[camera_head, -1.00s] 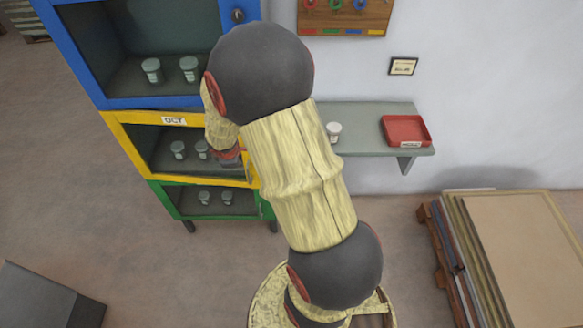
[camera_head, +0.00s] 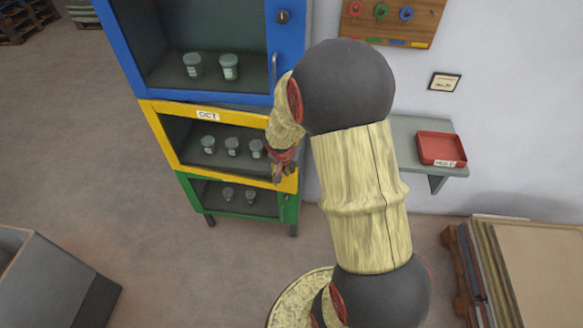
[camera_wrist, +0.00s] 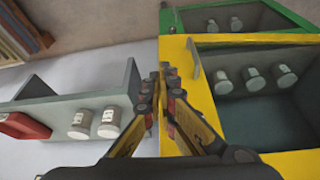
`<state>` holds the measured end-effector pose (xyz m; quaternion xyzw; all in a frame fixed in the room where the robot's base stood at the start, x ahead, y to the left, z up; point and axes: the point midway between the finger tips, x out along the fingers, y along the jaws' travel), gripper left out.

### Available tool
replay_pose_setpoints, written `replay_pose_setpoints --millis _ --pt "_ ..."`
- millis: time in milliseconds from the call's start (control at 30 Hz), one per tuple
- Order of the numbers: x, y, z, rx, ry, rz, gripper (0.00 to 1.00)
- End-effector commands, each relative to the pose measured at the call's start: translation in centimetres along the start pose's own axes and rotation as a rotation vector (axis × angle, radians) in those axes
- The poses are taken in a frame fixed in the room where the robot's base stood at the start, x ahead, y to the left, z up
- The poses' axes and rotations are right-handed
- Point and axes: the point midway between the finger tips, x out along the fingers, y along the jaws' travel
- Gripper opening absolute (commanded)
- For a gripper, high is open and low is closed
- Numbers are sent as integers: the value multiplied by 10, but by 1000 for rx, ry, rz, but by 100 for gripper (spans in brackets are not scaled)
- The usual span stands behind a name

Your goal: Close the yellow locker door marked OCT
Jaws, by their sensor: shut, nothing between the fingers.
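The yellow locker door (camera_head: 165,140) marked OCT (camera_head: 208,115) is the middle one of a stacked unit. Several grey-lidded jars (camera_head: 232,146) show through its dark window or opening. The door looks flush or nearly flush with its neighbours; a small gap is too fine to tell. My gripper (camera_head: 278,176) is shut and empty at the right edge of the yellow front. In the wrist view, which is upside down, the yellow front (camera_wrist: 205,115) fills the right side with its handle (camera_wrist: 194,60) near my fingertips (camera_wrist: 161,76). Whether they touch it is unclear.
A blue locker (camera_head: 290,45) is above and a green one (camera_head: 290,207) below. To the right, a grey wall shelf (camera_head: 405,130) holds a red tray (camera_head: 440,148). Stacked boards (camera_head: 535,260) lie at right, and a grey bin (camera_head: 60,285) stands at lower left. Floor in front is clear.

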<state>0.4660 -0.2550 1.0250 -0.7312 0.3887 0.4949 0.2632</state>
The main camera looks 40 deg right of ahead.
Motion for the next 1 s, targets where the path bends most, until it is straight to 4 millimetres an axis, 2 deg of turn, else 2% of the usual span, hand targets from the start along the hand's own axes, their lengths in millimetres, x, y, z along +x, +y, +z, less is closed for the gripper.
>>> replay_pose_setpoints --millis 33,400,700,1000 --pt "11 1 2 0 -3 1 0" --pt "85 0 2 -3 -3 1 0" --pt "92 0 -28 -1 0 0 0" --pt "97 0 -37 -2 0 -1 0"
